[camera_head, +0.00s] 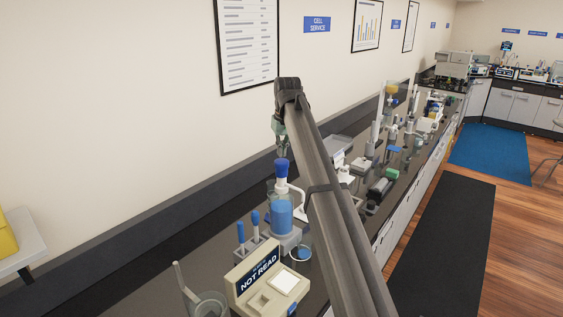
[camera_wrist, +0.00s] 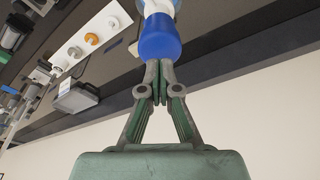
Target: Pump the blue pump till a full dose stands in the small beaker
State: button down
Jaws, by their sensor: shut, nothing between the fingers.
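The blue pump (camera_head: 281,170) has a blue cap on a white neck and stands upright on a bottle of blue liquid (camera_head: 279,216). My gripper (camera_head: 282,154) points down right above the cap, its fingers shut and empty. In the wrist view the closed fingertips (camera_wrist: 157,66) meet the edge of the blue cap (camera_wrist: 159,38); whether they press on it I cannot tell. The small beaker (camera_head: 301,253) stands at the front right of the bottle, below the white spout, with some blue in it. Its exact level is too small to read.
A beige instrument (camera_head: 257,281) showing "NOT READ" stands in front. A rack with blue-topped tools (camera_head: 254,240) is left of the bottle, and a glass beaker (camera_head: 205,303) is at the near edge. Bench items crowd the area behind my arm.

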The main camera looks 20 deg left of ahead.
aim_at(282, 161)
jog(key=shift+f+b, duration=0.55)
jog(key=shift+f, duration=1.65)
jog(key=shift+r+p, duration=0.35)
jog(key=shift+r, duration=0.6)
jog(key=shift+r+p, duration=0.4)
jog(key=shift+r, duration=0.45)
